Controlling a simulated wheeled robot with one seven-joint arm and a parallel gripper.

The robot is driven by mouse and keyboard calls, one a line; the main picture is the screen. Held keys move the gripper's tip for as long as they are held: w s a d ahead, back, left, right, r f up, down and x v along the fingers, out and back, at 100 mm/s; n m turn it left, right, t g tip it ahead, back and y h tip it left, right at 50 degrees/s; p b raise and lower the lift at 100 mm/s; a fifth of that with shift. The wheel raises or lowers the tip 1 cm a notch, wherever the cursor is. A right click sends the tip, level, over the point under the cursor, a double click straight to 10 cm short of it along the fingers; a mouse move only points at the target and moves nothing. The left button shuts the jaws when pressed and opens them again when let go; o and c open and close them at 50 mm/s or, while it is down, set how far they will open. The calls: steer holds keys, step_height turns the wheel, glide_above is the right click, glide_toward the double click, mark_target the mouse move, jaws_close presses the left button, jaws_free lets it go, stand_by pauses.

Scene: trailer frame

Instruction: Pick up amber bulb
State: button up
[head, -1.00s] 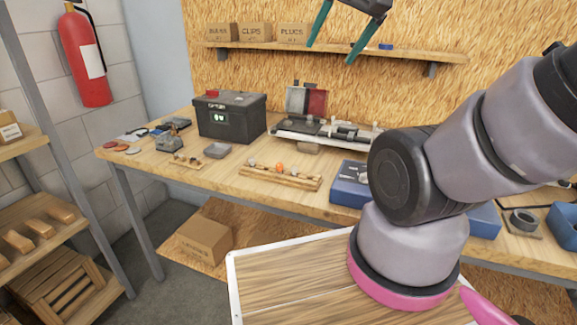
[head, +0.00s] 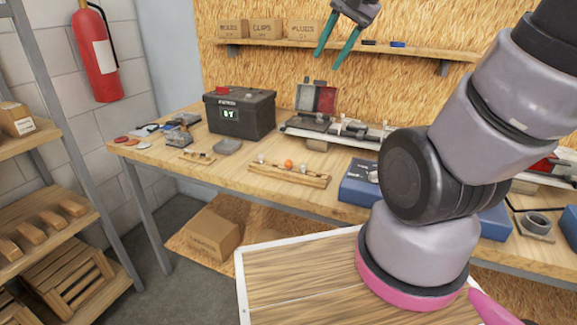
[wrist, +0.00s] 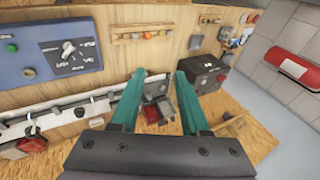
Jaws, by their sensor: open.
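The amber bulb (head: 288,163) is a small orange ball standing in a wooden rack (head: 265,173) on the workbench, between paler bulbs. It also shows in the wrist view (wrist: 148,35), in the rack near the top of the picture. My gripper (head: 336,56) has two teal fingers, spread apart and empty.
A black battery box (head: 240,112) stands left behind the rack. A blue case (head: 357,182) lies to the right. A shelf (head: 350,49) with cartons runs along the wall near my gripper. A small rack (head: 197,157) sits at left.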

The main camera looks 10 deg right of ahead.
steer(key=w+f+m+g+y, duration=0.1)
steer(key=w+f+m+g, duration=0.2)
steer(key=w+f+m, duration=0.7)
steer(key=m+g, duration=0.2)
steer(key=m, duration=0.2)
glide_toward(288, 166)
steer(key=f, duration=0.2)
steer(key=shift+w+d+f+m+y, duration=0.25)
steer(key=shift+d+f+m+y, duration=0.05)
steer(key=shift+d+m+y, duration=0.1)
steer(key=shift+w+a+x, duration=0.15)
steer(key=shift+x, duration=0.8)
steer(key=shift+w+a+x, duration=0.1)
steer(key=shift+a+x, duration=0.05)
steer(key=shift+x, duration=0.85)
steer(key=shift+w+a+x, duration=0.15)
steer(key=shift+x, duration=0.8)
steer(key=shift+r, duration=0.25)
steer(key=c, duration=0.6)
